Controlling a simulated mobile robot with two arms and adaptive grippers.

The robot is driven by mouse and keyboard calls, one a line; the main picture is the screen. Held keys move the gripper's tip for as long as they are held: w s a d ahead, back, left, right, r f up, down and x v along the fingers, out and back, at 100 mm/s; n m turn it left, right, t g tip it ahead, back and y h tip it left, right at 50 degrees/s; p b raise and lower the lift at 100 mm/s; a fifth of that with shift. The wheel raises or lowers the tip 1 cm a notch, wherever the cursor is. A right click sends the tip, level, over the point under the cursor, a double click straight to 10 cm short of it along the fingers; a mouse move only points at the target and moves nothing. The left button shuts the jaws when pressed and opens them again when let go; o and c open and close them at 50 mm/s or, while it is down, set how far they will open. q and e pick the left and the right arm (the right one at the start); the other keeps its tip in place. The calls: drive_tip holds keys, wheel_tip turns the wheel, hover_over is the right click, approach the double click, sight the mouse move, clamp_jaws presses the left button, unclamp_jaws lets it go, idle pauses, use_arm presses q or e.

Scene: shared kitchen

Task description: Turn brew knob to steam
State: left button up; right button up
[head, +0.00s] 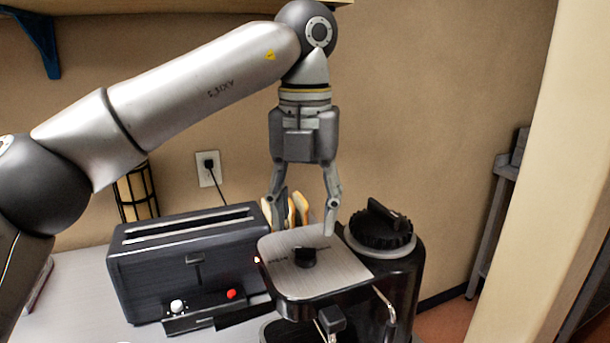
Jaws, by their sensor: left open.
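The coffee machine (340,274) stands at the lower middle, with a brushed metal top plate. A small black knob (305,257) sits on that plate, with faint lettering beside it that I cannot read. A larger black ribbed cap (381,228) with a raised bar is on the machine's back right. My right gripper is not in view.
A dark toaster (190,262) with a white and a red knob stands close left of the machine on the light counter (72,287). Utensils (298,209) stand behind the machine. A wall outlet (208,168) holds a plugged cord. A pale post (560,170) rises at the right.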

sight(305, 250)
use_arm(q)
wheel_tip(305, 250, up, 6)
idle(0.4)
drive_tip(key=shift+r, duration=0.1)
